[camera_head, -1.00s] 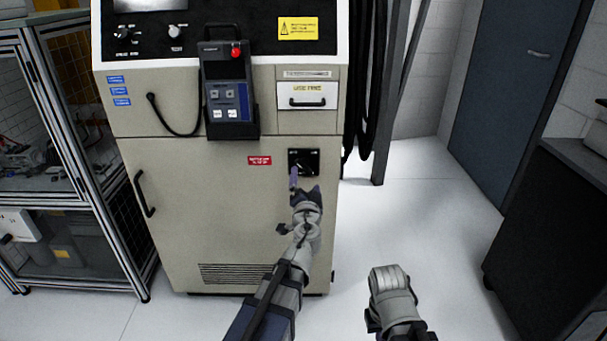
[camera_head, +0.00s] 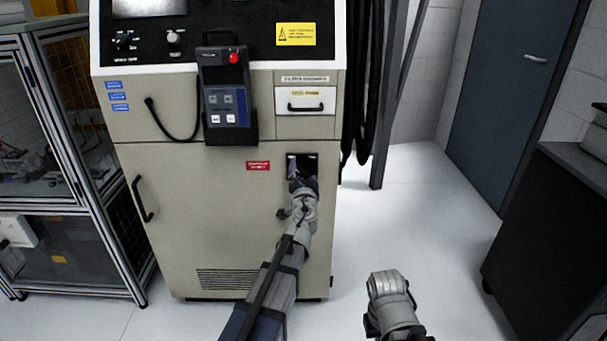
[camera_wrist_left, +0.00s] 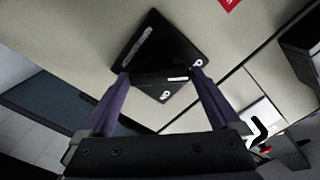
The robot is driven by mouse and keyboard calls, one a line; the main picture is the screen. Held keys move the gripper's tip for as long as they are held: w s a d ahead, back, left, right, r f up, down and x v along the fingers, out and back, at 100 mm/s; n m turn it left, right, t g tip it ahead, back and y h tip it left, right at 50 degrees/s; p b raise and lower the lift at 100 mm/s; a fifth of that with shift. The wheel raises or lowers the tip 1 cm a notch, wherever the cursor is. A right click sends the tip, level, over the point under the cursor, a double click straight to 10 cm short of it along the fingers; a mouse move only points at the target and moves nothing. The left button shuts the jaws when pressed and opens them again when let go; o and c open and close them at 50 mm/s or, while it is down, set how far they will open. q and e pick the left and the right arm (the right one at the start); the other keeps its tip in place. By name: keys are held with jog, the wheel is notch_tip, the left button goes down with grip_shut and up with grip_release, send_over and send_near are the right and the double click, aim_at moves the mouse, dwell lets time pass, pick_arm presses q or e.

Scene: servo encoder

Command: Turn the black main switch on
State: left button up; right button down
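The black main switch (camera_head: 302,158) is a square plate with a knob on the front of the beige cabinet, right of a small red label. My left gripper (camera_head: 302,178) is in front of it and covers its lower part. In the left wrist view, the switch plate (camera_wrist_left: 160,48) looks tilted, with white marks. Its dark knob (camera_wrist_left: 160,78), with a short white line, lies between the two purple fingertips of my left gripper (camera_wrist_left: 160,76). The fingers are wide apart; whether they touch the knob I cannot tell. My right arm shows at the bottom, its gripper out of view.
The beige cabinet (camera_head: 190,230) carries a hanging teach pendant (camera_head: 226,105), a small drawer and a black door handle. Black cables (camera_head: 362,90) hang at its right side. A framed glass enclosure (camera_head: 60,180) stands left. The floor at right is clear up to a dark cabinet.

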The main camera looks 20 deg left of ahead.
pick_arm(q)
jog(key=c, duration=1)
jog(key=shift+o, duration=0.2)
jog(key=m, duration=0.4)
jog(key=shift+d+f, duration=0.1)
jog(key=m, duration=0.4)
jog(key=shift+f+m, duration=0.1)
jog(key=shift+m, duration=0.2)
jog(key=m, duration=0.4)
jog(key=shift+f+m+b, duration=0.15)
jog(key=shift+m+b, duration=0.15)
jog(key=shift+b, duration=0.05)
jog(key=shift+f+m, duration=0.1)
jog(key=shift+m, duration=2.2)
